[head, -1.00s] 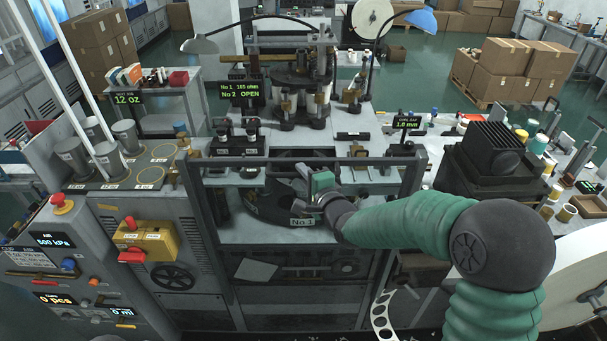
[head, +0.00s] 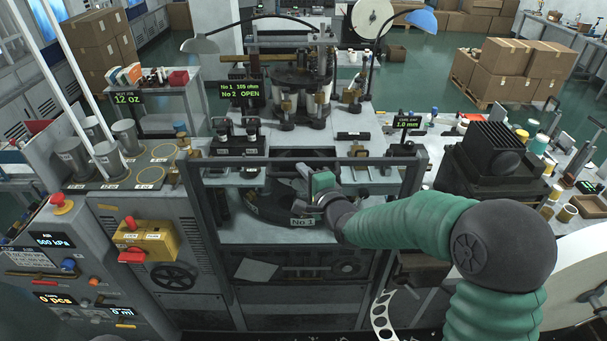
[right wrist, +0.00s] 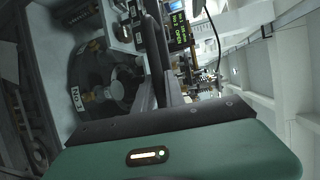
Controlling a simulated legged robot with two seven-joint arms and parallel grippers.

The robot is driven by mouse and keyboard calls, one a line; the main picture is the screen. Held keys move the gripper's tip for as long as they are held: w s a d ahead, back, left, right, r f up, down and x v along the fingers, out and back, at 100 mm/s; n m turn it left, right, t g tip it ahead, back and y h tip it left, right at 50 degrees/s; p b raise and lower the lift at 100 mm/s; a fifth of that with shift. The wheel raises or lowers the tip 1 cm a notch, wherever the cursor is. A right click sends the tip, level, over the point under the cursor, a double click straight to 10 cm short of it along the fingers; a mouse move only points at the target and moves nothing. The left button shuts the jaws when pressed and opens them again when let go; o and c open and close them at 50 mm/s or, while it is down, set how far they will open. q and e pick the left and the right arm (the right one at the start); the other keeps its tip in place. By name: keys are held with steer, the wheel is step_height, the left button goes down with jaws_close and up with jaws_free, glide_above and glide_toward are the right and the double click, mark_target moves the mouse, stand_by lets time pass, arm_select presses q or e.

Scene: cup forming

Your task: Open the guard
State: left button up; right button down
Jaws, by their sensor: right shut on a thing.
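The guard (head: 250,161) is a dark grey frame at the front of the forming machine. Its top rail runs level between two side posts, and its lower part stands in front of the machine's base. My right gripper (head: 312,184), with a green body, is at the middle of the guard, just below and at the rail, and is shut on the guard. The fingertips are mostly hidden. In the right wrist view, a grey bar of the guard (right wrist: 155,55) runs down to the dark edge of my gripper. My left gripper is not in view.
Behind the guard is a dark round turntable (head: 265,205) with a "No 1" label. A display (head: 240,90) reads "No 2 OPEN". A control cabinet with a yellow box (head: 148,240) stands at left. A black finned unit (head: 490,155) stands at right.

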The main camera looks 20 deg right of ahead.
steer(key=shift+d+f, duration=0.1)
steer(key=shift+f, duration=0.05)
step_height(320, 180, down, 39)
steer(key=b, duration=2.8)
steer(key=shift+r, duration=0.2)
steer(key=c, duration=1.6)
jaws_free()
steer(key=shift+s, duration=0.1)
steer(key=shift+o, duration=1)
steer(key=shift+d+r, duration=0.15)
steer(key=shift+s, duration=0.1)
